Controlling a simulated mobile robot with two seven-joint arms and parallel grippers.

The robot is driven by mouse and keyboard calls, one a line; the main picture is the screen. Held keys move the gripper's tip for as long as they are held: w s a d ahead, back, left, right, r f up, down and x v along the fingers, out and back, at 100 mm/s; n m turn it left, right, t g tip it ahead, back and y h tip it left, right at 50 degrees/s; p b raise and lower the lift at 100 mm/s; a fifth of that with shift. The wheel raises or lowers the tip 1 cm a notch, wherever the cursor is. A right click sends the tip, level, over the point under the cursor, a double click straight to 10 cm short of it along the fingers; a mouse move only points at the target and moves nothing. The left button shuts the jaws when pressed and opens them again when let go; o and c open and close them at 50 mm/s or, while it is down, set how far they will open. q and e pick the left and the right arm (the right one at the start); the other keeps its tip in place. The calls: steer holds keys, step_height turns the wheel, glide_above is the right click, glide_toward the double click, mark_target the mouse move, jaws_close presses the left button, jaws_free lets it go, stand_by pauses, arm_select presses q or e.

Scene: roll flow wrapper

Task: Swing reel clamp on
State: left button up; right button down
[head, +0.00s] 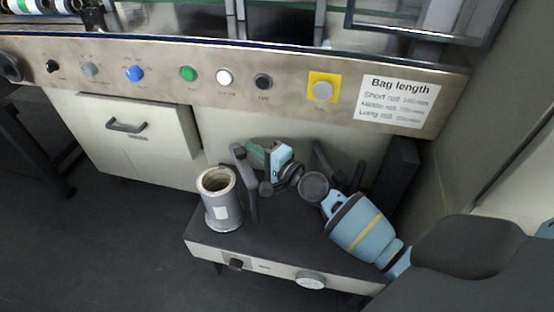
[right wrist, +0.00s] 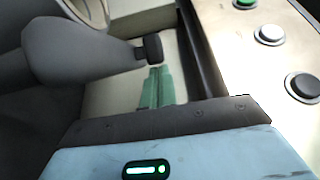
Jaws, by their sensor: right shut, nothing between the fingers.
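The reel (head: 222,209) is a grey upright cylinder with a pale rim and a white label, standing on the black-topped shelf. The grey reel clamp arm (head: 248,190) stands close to the right of the reel, not over its open top. The clamp arm also shows in the right wrist view (right wrist: 85,52), with a dark tip. My right gripper (head: 254,154) has green fingers, shut and empty, just right of the clamp arm's upper end. In the right wrist view the green fingers (right wrist: 157,88) lie close to the dark tip; contact is unclear. My left gripper is not in view.
The machine panel (head: 300,88) with several buttons runs above the shelf (head: 200,236). A drawer with a black handle (head: 127,126) is at left. The shelf front has a knob (head: 236,264) and a dial (head: 310,281). Floor at lower left is clear.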

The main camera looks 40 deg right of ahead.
mark_target(242, 152)
steer(key=shift+w+a+n+y+b, duration=0.5)
steer(key=shift+a+y+b, duration=0.2)
steer(key=shift+a+b, duration=0.05)
steer(key=shift+w+a+n+g+y, duration=0.1)
steer(key=shift+a+n+g+y, duration=0.15)
steer(key=shift+g+y, duration=0.2)
steer(key=shift+a+b, duration=0.2)
steer(key=shift+b, duration=0.25)
steer(key=shift+w+a, duration=0.1)
stand_by(0.6)
stand_by(1.4)
steer(key=v, duration=0.8)
steer(key=shift+a, duration=0.1)
stand_by(0.4)
